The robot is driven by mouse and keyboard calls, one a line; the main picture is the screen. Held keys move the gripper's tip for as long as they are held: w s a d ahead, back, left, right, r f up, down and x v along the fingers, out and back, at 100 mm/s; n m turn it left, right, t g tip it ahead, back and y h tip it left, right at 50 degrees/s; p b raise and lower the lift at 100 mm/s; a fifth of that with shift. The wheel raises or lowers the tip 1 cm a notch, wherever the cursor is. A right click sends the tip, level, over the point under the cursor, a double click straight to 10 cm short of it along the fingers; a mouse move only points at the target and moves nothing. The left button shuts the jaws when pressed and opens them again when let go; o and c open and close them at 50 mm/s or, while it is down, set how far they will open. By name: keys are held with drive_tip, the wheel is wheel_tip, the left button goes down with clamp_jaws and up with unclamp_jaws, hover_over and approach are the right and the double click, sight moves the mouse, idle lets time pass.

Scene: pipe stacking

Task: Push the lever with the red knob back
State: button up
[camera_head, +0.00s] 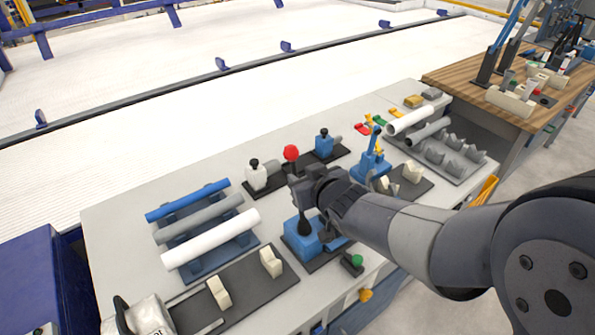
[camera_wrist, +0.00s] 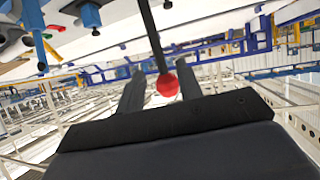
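In the wrist view the red knob (camera_wrist: 168,84) hangs at the end of a dark rod (camera_wrist: 152,38), as the view is upside down. There the knob appears between the two separated fingers of my gripper (camera_wrist: 160,84). The gripper is open; I cannot tell whether a finger touches the lever.
Pipes (camera_head: 211,240) lie on a rack at left; another pipe rack (camera_head: 440,155) is at right.

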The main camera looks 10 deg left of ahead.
sight(295, 170)
drive_tip(key=shift+v, duration=0.95)
drive_tip(key=x, duration=1)
drive_tip(key=shift+w+a+f, duration=0.2)
drive_tip(key=shift+w+f, duration=0.05)
drive_tip(key=shift+s, duration=0.1)
drive_tip(key=shift+d+r, duration=0.1)
drive_tip(key=shift+d, duration=0.05)
drive_tip(key=shift+r, duration=0.1)
